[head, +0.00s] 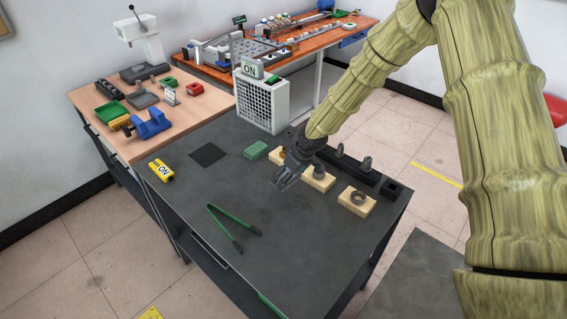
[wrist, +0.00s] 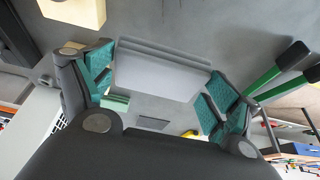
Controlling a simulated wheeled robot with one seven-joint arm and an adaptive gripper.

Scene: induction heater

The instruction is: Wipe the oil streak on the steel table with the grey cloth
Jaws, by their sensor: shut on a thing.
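My gripper (head: 290,172) is above the steel table (head: 190,205), just left of the wooden blocks in the head view. It is shut on the grey cloth (wrist: 155,78), a folded, layered pad between the two teal-lined fingers (wrist: 158,85) in the wrist view. In the head view the cloth (head: 283,184) shows as a small grey piece at the fingertips. I cannot tell whether it touches the table. I cannot make out the oil streak clearly in either view.
Green-handled tongs (head: 235,228) lie in front. Wooden blocks (head: 357,201) with metal rings and a black rack (head: 349,170) stand at right. A white ventilated box (head: 262,104), green block (head: 255,151), dark square (head: 208,154) and yellow device (head: 161,170) stand behind and left.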

